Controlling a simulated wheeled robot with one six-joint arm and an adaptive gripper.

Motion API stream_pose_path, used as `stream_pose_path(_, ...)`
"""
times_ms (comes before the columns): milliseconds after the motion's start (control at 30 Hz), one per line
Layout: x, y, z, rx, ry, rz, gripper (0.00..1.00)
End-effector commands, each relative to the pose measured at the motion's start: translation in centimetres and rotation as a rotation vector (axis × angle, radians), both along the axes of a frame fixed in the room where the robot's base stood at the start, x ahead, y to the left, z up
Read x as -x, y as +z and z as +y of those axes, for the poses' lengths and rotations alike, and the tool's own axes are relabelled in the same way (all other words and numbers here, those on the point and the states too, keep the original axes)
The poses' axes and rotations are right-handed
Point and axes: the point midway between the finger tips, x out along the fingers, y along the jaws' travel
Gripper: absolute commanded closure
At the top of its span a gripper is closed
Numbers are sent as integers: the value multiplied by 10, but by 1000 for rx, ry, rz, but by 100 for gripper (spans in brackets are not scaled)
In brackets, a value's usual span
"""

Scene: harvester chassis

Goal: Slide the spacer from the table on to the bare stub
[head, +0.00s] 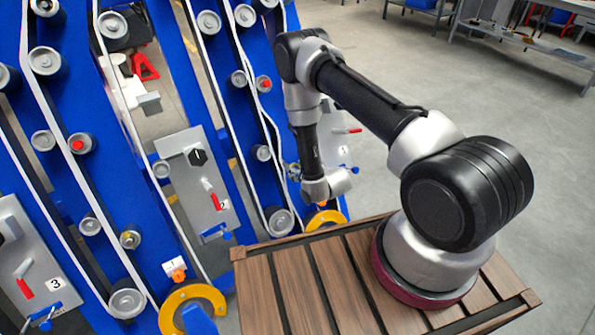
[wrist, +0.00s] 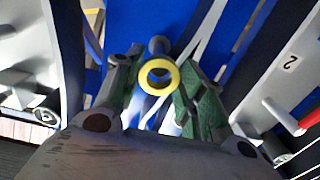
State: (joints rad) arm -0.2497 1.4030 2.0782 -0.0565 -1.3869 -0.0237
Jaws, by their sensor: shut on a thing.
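My gripper (wrist: 160,80) shows in the wrist view with its two green-padded fingers closed on a yellow ring, the spacer (wrist: 147,84). The ring faces the camera with its hole open to view. A blue-grey round stub end (wrist: 158,44) shows just beyond and above the ring. It appears apart from the ring, but the depth gap is hard to judge. In the head view my arm reaches down in front of the blue chassis (head: 224,150); the gripper is small there and the spacer cannot be made out. The table the spacer came from cannot be identified.
Rollers with pale belts (head: 212,75) run along the blue chassis beams. Grey plates with red handles, one marked 2 (head: 190,175), stand between them. Yellow curved guards (head: 190,296) are low down. Grey floor (head: 540,130) is open at right. A workbench (head: 530,40) stands behind.

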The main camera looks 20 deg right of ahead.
Motion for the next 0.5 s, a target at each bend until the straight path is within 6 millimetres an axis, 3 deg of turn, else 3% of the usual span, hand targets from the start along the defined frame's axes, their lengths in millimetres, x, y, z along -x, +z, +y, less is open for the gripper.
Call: stream_pose_path(500, -3, -2, 1, 0, 0, 0, 87)
